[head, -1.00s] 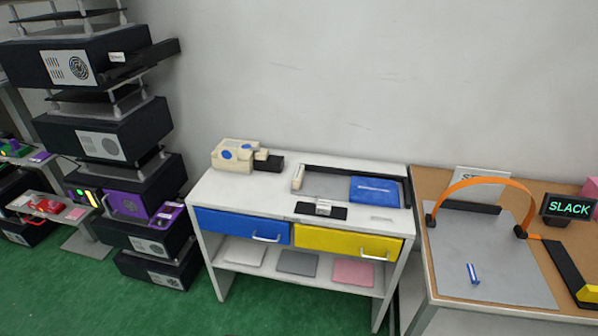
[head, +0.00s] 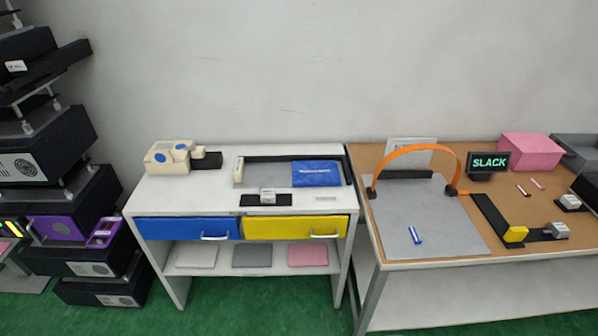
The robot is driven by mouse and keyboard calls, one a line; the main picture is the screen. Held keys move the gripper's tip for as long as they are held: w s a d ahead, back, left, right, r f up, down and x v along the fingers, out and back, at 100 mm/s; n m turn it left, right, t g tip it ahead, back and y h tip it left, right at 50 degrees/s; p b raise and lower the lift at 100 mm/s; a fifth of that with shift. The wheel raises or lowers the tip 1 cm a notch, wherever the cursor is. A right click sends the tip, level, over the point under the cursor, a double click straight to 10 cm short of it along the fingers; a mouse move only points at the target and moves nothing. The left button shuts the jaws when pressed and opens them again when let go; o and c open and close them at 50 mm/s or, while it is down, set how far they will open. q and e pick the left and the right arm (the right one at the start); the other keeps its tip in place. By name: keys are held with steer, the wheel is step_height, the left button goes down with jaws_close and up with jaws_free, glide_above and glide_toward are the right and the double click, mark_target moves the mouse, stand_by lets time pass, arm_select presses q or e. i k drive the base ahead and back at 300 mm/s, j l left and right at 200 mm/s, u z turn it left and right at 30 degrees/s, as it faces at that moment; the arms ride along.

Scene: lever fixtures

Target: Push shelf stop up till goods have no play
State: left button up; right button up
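On the white table, a blue packet (head: 317,174) lies at the right end of a grey bay with a dark back rail (head: 285,158). A small cream block (head: 238,171) stands at the bay's left end, with a gap between it and the packet. A small silver-grey block (head: 267,196) sits on a black strip in front of the bay. I cannot tell which of these is the shelf stop. Neither of my grippers is in view.
A cream device (head: 168,157) stands at the white table's back left. Dark machines are stacked at the left. Green floor lies in front.

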mark_target(239, 167)
steer(key=i+j+z, duration=0.2)
steer(key=i, duration=0.25)
steer(key=i+j+z, duration=0.25)
steer(key=i, duration=0.2)
steer(key=l, duration=0.1)
